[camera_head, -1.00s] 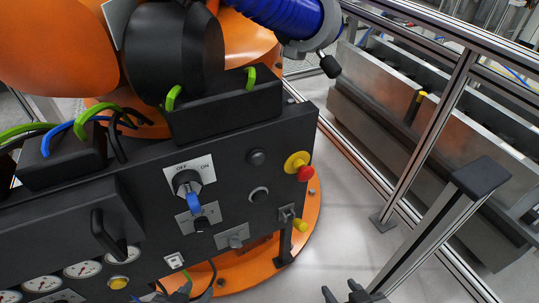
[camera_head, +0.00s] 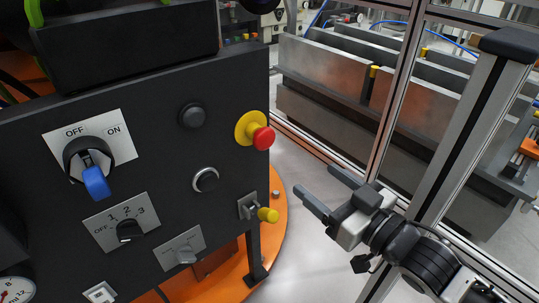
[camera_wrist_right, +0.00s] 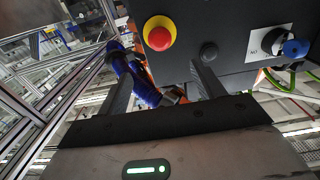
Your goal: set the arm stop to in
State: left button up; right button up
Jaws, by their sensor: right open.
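A red mushroom button (camera_head: 264,138) on a yellow round base (camera_head: 246,127) sits near the right edge of the dark panel (camera_head: 225,90); it looks like the arm stop. I cannot tell whether it is in or out. My right gripper (camera_head: 326,188) is open and empty, to the right of and below the button, apart from it, its fingers pointing toward the panel. In the right wrist view the red button (camera_wrist_right: 159,34) shows above the open fingers (camera_wrist_right: 160,78), nothing between them touching. My left gripper is out of view.
A metal fence post (camera_head: 459,125) stands close behind my right arm.

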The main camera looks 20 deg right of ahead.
aim_at(268, 142)
jog(key=b+x, duration=0.1)
jog(key=x, duration=1.4)
jog(key=shift+w+a, duration=0.1)
jog(key=shift+w, duration=0.15)
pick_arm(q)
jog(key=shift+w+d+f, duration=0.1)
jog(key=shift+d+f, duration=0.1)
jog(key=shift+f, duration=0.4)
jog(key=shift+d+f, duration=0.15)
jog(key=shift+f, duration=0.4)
pick_arm(e)
jog(key=c, duration=1.3)
